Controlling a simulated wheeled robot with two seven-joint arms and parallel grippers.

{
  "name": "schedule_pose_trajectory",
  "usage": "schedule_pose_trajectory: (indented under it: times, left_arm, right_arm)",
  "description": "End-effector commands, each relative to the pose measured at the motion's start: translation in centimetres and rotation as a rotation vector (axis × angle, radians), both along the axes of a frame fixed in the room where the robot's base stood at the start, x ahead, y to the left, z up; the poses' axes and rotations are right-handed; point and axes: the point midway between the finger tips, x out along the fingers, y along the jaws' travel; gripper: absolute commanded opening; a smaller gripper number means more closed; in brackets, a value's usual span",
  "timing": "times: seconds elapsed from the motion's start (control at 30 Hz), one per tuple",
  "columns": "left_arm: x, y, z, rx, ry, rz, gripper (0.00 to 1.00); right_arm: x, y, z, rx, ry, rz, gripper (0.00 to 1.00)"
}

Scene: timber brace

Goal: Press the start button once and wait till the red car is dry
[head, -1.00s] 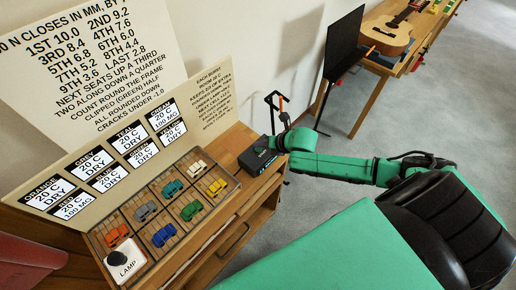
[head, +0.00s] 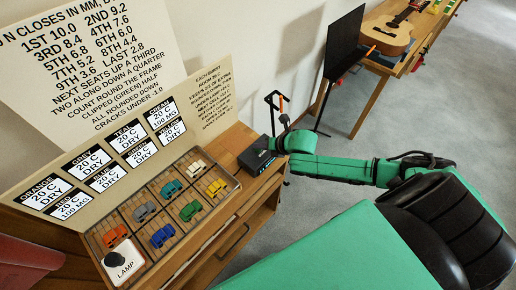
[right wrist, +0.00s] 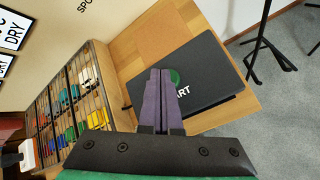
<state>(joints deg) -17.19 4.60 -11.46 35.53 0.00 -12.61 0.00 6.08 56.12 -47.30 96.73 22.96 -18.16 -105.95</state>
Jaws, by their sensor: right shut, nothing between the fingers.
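The black start box (head: 258,156) sits at the right end of the wooden bench. In the right wrist view its top shows a round green button (right wrist: 175,77) and the letters "ART". My right gripper (right wrist: 160,72) is shut and empty, its tips over the button's left edge; I cannot tell whether they touch it. In the head view my right gripper (head: 268,148) is at the box. No red car can be made out in the head view; the white lamp block (head: 122,262) covers the tray's near-left cell. The red label (head: 71,205) reads 20 C, 100 MG. My left gripper is not in view.
A slatted tray (head: 180,237) holds several coloured cars, including an orange car (head: 115,235) and a blue car (head: 162,236). A label board stands behind it. The cream label (head: 161,111) reads 100 MG; several others read DRY. A black stand (head: 342,50) is beyond the box.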

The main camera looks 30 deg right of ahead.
Motion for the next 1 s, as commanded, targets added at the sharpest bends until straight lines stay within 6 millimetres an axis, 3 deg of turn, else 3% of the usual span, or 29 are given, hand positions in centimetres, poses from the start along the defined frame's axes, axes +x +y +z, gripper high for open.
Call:
schedule_pose_trajectory:
  times: [0.47, 0.8, 1.0]
  left_arm:
    - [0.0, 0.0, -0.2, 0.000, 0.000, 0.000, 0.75]
    - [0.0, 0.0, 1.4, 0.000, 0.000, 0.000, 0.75]
    - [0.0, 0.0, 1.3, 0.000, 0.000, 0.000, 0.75]
  right_arm:
    - [-0.1, 0.0, -0.3, -0.001, 0.001, 0.000, 0.00]
    - [0.0, 0.0, 1.4, -0.001, 0.000, 0.001, 0.00]
    - [0.0, 0.0, 1.4, -0.001, 0.000, 0.001, 0.00]
